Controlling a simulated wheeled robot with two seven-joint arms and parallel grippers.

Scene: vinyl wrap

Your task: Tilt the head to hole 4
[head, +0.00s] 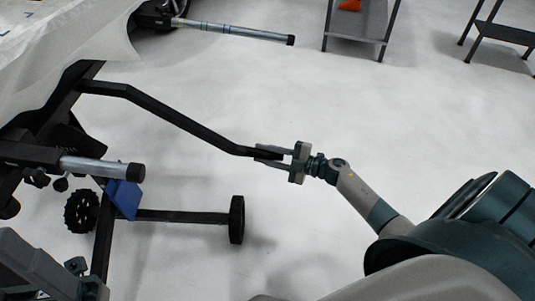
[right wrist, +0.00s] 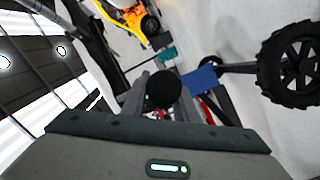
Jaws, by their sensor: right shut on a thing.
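A black bent handle bar (head: 182,117) runs from the dark frame at the left down and right to my right gripper (head: 268,156). My right gripper is shut on the free end of this bar. In the right wrist view, the bar's round black end (right wrist: 163,90) shows close in front of the gripper. The head and its numbered holes cannot be made out in these views. A grey part of mine (head: 45,268) shows at the lower left edge of the head view; I cannot tell whether its fingers are open or shut.
A black wheel (head: 237,220) stands on the floor below the bar, with a blue block (head: 124,198) left of it. A silver tube (head: 100,168) sticks out at the left. White sheet (head: 95,40) covers the upper left. Pale floor (head: 300,95) around the gripper is clear.

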